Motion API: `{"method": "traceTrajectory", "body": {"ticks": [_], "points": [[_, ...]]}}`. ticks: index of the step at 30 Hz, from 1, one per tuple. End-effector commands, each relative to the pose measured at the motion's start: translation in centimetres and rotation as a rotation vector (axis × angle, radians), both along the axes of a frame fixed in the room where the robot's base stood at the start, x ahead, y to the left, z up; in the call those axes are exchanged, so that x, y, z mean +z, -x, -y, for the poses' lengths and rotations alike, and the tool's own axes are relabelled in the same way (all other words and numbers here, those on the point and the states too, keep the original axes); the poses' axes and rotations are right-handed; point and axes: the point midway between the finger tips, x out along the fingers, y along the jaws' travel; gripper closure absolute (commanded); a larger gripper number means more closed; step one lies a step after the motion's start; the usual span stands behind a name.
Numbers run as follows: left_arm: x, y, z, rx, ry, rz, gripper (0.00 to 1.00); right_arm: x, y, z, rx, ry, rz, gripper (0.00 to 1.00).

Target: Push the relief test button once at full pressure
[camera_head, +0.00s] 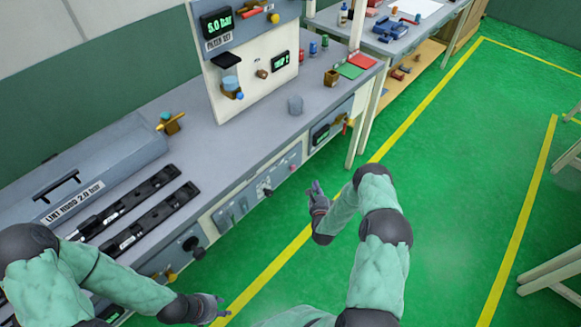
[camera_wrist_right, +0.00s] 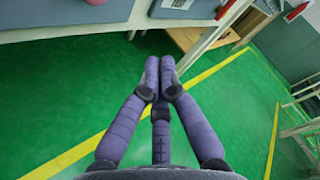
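The bench has an upright white panel (camera_head: 240,65) with a green "6.0 bar" display (camera_head: 216,23). A blue-capped brass fitting (camera_head: 232,88) and a small brass knob (camera_head: 262,73) are on its face. I cannot tell which control is the relief test button, as its label is unreadable. My right gripper (camera_head: 316,190) hangs in front of the bench, over the floor and touching nothing. Its purple fingers (camera_wrist_right: 160,75) lie together, empty, in the right wrist view. My left gripper (camera_head: 212,307) is low at the bench front; its fingers are too small to judge.
The bench front (camera_head: 265,186) carries switches and knobs. A grey lidded case (camera_head: 85,175) and black rails (camera_head: 150,217) are on the left of the bench. Green floor (camera_head: 450,190) is clear to the right.

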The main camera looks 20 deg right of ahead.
Motion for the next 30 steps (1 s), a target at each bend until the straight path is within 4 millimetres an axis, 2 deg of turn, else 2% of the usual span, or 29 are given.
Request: {"method": "traceTrajectory", "body": {"ticks": [11, 25, 30], "points": [[-0.1, 0.0, 0.0, 0.000, 0.000, 0.000, 0.60, -0.1, -0.6, -0.3, 0.002, 0.001, -0.003, 1.00], [-1.1, 0.0, 0.0, 0.000, 0.000, 0.000, 0.60, 0.0, -5.8, -2.5, 0.003, 0.003, -0.001, 1.00], [-2.0, 0.0, 0.0, 0.000, 0.000, 0.000, 0.60, -0.2, -7.2, -3.1, 0.002, 0.002, -0.002, 1.00]]}}
